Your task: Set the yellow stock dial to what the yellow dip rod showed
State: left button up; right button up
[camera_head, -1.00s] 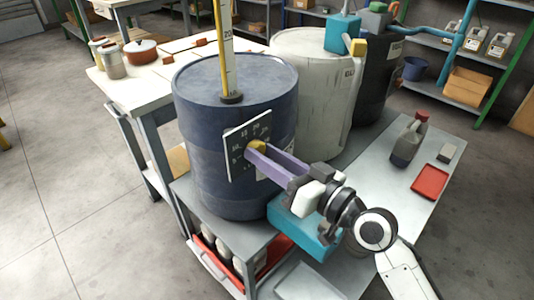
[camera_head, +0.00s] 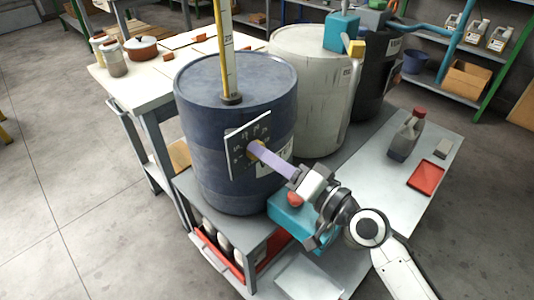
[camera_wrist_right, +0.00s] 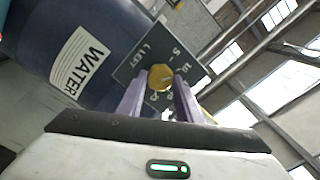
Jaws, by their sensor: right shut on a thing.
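The dial plate (camera_head: 238,158) is a dark square with pale numbers on the front of the blue drum (camera_head: 200,130). Its yellow knob (camera_head: 256,148) sits between the purple fingertips of my right gripper (camera_head: 262,152). In the right wrist view the yellow knob (camera_wrist_right: 161,77) is held between both fingers, and the plate (camera_wrist_right: 140,62) shows "LEFT", 5, 10 and 20. The knob's pointer is too small to read. The yellow dip rod (camera_head: 226,60) stands upright out of the drum's top, with a pale scale strip beside it. My left gripper is out of sight.
A white drum (camera_head: 310,95) and a black drum (camera_head: 375,85) stand behind the blue one. A grey bench (camera_head: 395,175) at right holds a jug (camera_head: 407,140) and a red tray (camera_head: 426,177). A workbench with jars stands at left.

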dwell(0.4)
jog(key=o, duration=1)
jog(key=shift+o, duration=0.2)
jog(key=b+v, duration=0.1)
jog(key=v, duration=0.9)
jog(key=shift+b, duration=0.35)
jog(key=shift+s+d, duration=0.1)
